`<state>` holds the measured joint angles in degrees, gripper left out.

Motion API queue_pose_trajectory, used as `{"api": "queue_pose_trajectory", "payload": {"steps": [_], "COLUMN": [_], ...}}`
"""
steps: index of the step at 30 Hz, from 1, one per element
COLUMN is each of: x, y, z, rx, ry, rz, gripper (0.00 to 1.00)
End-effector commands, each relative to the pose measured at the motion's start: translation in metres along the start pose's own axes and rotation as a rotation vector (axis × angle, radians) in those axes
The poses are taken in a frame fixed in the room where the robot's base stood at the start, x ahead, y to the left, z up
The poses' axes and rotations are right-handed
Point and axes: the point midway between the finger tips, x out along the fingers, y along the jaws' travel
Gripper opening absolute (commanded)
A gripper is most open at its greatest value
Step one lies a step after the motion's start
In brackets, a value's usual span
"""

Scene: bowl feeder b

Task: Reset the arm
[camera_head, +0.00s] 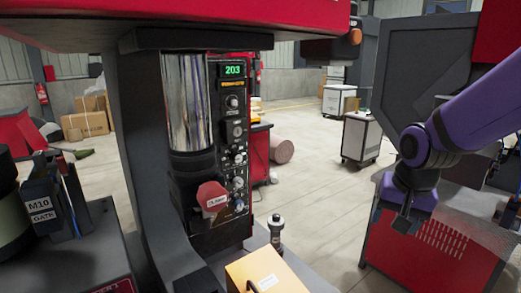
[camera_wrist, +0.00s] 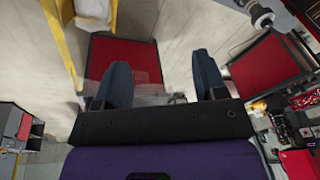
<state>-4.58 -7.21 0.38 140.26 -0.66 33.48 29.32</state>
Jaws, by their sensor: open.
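My purple arm comes in from the right side of the head view and bends downward at its wrist. My gripper (camera_head: 405,222) hangs below it, in front of a red and grey machine body. In the wrist view, the two dark fingers of my gripper (camera_wrist: 165,78) stand well apart, with nothing between them. Beyond them lie pale floor and a red panel with a dark frame (camera_wrist: 125,60).
A machine with a chrome cylinder (camera_head: 187,100), a control panel reading 203 (camera_head: 233,71) and a red knob (camera_head: 212,196) stands centre-left. A yellow box (camera_head: 268,272) is at the front. A block marked M10 GATE (camera_head: 42,212) is at left.

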Motion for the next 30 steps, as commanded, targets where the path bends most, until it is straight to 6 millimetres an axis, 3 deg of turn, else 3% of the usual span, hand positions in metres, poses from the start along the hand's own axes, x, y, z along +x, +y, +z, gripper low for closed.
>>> {"api": "queue_pose_trajectory", "payload": {"steps": [1, 6, 15, 22, 30], "x": [-0.017, -0.06, -0.123, -0.149, -0.155], "y": [0.004, 0.021, 0.051, 0.069, 0.073], "z": [0.004, 0.021, 0.063, 0.092, 0.1], "rx": [-0.025, -0.121, -0.29, -0.387, -0.415], "ry": [0.022, 0.072, 0.164, 0.213, 0.226], "rz": [-0.01, -0.026, -0.04, -0.039, -0.037], "gripper": [0.65, 0.65, 0.65, 0.65, 0.65]}}
